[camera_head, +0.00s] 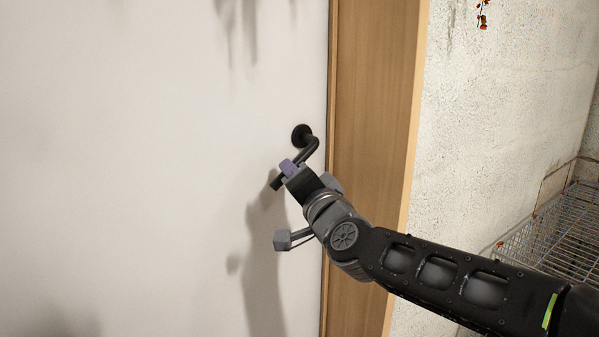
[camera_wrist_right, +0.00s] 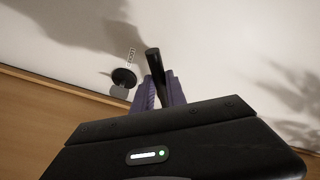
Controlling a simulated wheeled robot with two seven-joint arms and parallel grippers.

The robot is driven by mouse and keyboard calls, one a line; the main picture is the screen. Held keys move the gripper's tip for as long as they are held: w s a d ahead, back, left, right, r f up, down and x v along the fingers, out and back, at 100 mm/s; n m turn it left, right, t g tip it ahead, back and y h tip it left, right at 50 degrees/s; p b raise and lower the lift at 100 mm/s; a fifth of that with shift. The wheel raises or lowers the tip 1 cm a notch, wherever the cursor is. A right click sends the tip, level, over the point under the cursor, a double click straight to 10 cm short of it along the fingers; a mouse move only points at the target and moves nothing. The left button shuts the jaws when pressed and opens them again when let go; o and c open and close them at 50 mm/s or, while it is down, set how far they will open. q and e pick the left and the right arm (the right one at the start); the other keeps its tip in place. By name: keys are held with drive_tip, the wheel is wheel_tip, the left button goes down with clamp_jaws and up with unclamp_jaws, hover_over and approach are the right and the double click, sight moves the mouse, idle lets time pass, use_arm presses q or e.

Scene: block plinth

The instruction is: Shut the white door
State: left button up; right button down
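The white door (camera_head: 150,150) fills the left of the head view, its right edge beside the wooden frame (camera_head: 370,130). I cannot tell whether a small gap stands between them. A black lever handle (camera_head: 311,146) with a round base sits near that edge. In the wrist view the handle's lever (camera_wrist_right: 153,62) runs between the purple fingers of my right gripper (camera_wrist_right: 160,92). Both fingers lie close along the lever, and the gripper looks shut on it. In the head view the right gripper (camera_head: 287,170) is at the lever's lower part. My left gripper is out of view.
A rough pale wall (camera_head: 490,120) stands right of the frame. A wire rack (camera_head: 555,230) stands at the far right, partly behind my right arm. A small orange-red thing (camera_head: 483,15) hangs at the top right. Shadows fall on the door.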

drive_tip(key=c, duration=1.6)
unclamp_jaws()
drive_tip(key=shift+s+d+r, duration=0.15)
drive_tip(key=shift+d, duration=0.05)
drive_tip(key=shift+o, duration=1.3)
drive_tip(key=v, duration=0.7)
drive_tip(key=shift+s, duration=0.4)
drive_tip(key=shift+d, duration=0.1)
